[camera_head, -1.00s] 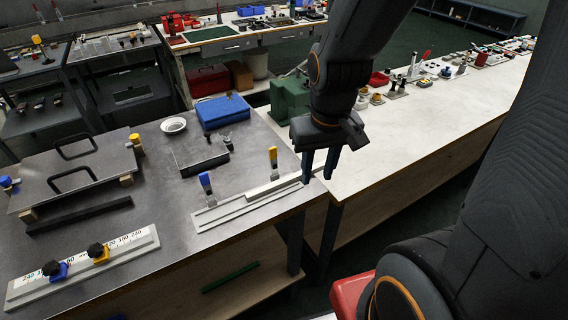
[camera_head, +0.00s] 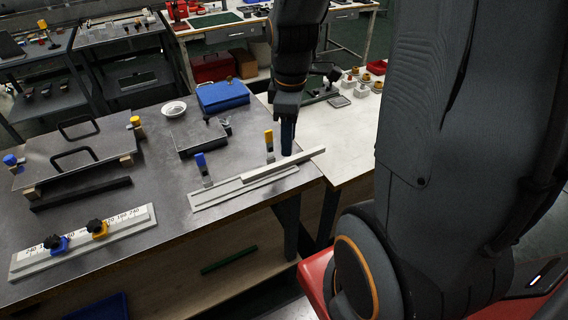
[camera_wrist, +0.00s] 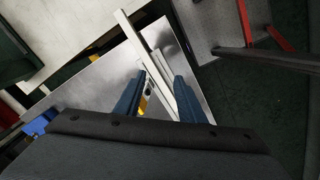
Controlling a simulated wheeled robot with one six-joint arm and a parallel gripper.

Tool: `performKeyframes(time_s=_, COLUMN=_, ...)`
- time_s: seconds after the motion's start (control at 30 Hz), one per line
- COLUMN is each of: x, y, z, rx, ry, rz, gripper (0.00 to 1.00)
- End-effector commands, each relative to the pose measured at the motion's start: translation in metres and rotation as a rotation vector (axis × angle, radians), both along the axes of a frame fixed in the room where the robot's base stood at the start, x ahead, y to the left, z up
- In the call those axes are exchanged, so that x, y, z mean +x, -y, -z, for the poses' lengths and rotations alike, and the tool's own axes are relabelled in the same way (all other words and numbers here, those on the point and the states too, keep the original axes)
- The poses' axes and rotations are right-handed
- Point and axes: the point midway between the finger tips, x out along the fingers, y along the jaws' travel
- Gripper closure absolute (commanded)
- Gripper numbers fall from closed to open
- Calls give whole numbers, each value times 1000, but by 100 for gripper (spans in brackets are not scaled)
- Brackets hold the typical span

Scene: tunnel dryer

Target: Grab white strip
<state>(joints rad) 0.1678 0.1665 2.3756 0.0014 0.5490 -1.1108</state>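The white strip (camera_head: 312,155) is a thin pale bar. It lies along the right part of a light metal rail (camera_head: 215,199) at the front right of the grey table. Its right end sticks out past the rail and the table corner. My gripper (camera_head: 288,153) points down over the strip, with its fingertips close to it. In the wrist view my gripper (camera_wrist: 160,76) is open, and the strip (camera_wrist: 134,34) runs between its two blue fingers, with gaps at both sides. Whether the fingertips reach below the strip's top cannot be told.
A blue-handled clamp (camera_head: 202,168) and a yellow-handled clamp (camera_head: 269,146) stand upright along the rail, the yellow one just left of my gripper. A blue box (camera_head: 222,96) and a white bowl (camera_head: 174,109) sit farther back. A white table (camera_head: 345,135) adjoins at right.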

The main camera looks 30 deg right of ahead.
Motion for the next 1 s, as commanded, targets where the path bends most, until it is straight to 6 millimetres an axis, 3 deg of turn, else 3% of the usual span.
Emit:
performKeyframes(time_s=0.2, x=18, y=34, z=5, rx=-10, ry=-34, rz=-408, gripper=64)
performKeyframes(time_s=0.4, x=24, y=50, z=8, rx=-9, ry=-48, rz=-620, gripper=64)
performKeyframes(time_s=1.0, x=24, y=45, z=55, rx=-6, ry=-55, rz=-668, gripper=64)
